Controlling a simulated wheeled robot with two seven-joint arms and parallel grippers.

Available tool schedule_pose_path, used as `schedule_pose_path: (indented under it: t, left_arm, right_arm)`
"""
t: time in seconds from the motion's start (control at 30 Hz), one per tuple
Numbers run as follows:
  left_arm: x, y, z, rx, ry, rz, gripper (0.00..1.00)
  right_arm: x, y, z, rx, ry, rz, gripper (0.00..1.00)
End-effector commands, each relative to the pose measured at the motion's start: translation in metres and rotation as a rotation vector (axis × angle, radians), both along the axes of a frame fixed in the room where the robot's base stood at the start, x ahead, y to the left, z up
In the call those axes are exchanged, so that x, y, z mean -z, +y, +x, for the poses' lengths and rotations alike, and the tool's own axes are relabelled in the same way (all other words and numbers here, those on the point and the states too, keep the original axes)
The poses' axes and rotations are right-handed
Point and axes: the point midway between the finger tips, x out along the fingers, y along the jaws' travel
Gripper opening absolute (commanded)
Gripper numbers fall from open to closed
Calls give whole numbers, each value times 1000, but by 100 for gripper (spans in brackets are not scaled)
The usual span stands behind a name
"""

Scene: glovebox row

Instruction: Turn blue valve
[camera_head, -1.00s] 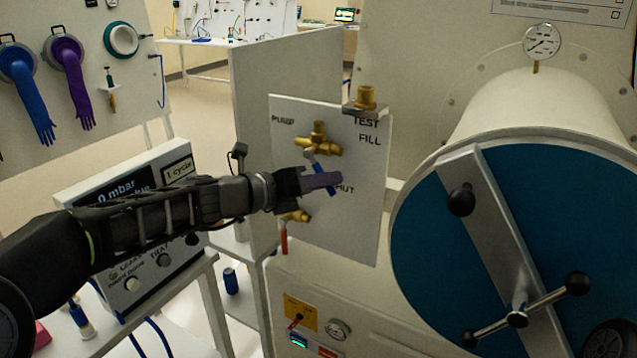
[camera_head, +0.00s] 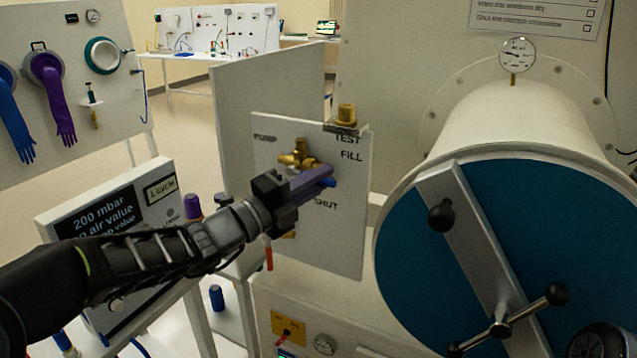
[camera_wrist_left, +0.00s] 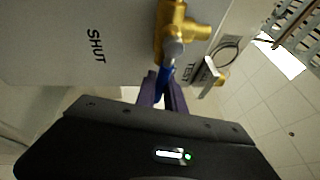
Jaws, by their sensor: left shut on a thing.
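The blue valve is a brass body (camera_head: 300,156) on a white panel (camera_head: 345,235) marked PUMP, TEST, FILL and SHUT. The lever lies between the FILL and SHUT marks, pointing right and slightly down. In the left wrist view the blue lever (camera_wrist_left: 164,79) runs from the brass body (camera_wrist_left: 172,30) down between the purple fingers (camera_wrist_left: 160,95). My right gripper is not in view.
A red-handled valve (camera_head: 269,256) sits lower on the panel, partly behind my gripper. A large blue round door (camera_head: 410,270) with a bar and knobs stands close on the right. A display box (camera_head: 110,225) reading 200 mbar stands at the left.

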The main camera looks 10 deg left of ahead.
Motion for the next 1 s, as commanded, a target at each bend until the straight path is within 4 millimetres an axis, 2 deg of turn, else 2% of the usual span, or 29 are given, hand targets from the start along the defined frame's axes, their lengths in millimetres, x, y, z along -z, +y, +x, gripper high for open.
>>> schedule_pose_path:
  t: [0.23,0.67,0.7,0.9,1.0]
  left_arm:
    - [-4,0,0,0,20,-68,0]
    - [-5,1,0,-1,23,-79,0]
    - [-5,1,0,-1,23,-78,17]
    - [-5,0,0,-1,23,-76,33]
    - [-5,0,0,-1,23,-76,35]
  right_arm:
    - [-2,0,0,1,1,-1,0]
    - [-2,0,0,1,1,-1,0]
    - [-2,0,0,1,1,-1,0]
    - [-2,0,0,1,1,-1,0]
    - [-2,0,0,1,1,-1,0]
